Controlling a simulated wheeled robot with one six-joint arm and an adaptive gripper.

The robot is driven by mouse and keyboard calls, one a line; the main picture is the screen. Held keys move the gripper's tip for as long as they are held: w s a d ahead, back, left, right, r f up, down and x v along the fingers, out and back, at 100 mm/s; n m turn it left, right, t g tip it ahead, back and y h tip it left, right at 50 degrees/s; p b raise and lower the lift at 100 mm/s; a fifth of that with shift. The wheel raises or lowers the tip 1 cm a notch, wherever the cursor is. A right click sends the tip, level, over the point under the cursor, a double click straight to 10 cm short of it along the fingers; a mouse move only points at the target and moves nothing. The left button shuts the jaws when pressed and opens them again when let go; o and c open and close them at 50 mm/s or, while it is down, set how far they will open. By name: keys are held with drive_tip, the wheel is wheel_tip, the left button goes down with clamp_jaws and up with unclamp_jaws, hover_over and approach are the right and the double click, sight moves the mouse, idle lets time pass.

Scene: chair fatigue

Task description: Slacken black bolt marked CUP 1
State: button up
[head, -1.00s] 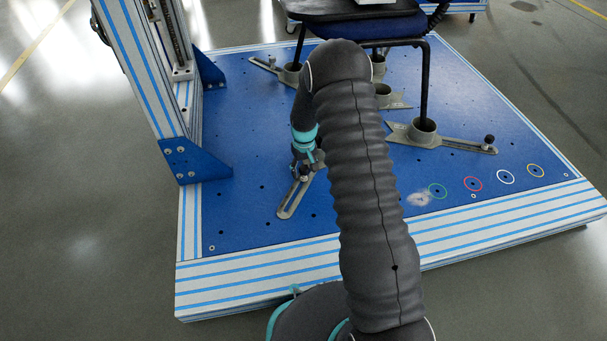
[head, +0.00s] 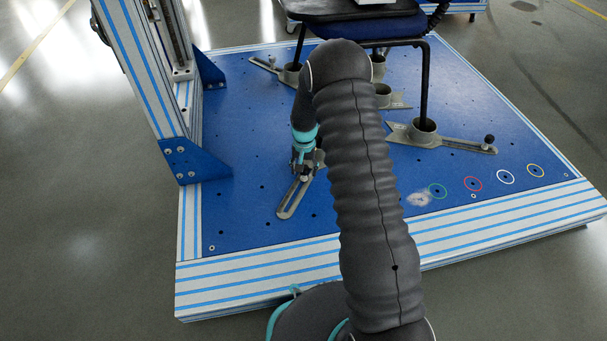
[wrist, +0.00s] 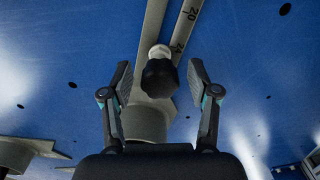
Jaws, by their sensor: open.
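A black bolt (wrist: 160,76) with a knobbed head shows in the wrist view, on a slotted grey metal arm (wrist: 183,30) that lies on the blue plate. I cannot read a CUP 1 mark on it. My gripper (wrist: 160,80) is open, with one finger on each side of the bolt head and a gap on both sides. In the head view my gripper (head: 305,170) points down over the slotted arm (head: 292,202) at the front left of the plate. The gripper hides the bolt there, and my arm hides the cup.
The blue plate (head: 250,225) has striped edges and several holes. A chair (head: 370,28) stands in grey cups at the back. Another cup (head: 423,130) with a black bolt (head: 489,140) is at the right. A striped column (head: 140,80) with a blue bracket (head: 195,160) rises at the left.

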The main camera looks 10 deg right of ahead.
drive_tip(key=shift+m, duration=1.1)
drive_tip(key=m, duration=0.3)
drive_tip(key=shift+m, duration=0.5)
drive_tip(key=shift+m, duration=2)
drive_tip(key=c, duration=0.7)
drive_tip(key=shift+n, duration=0.7)
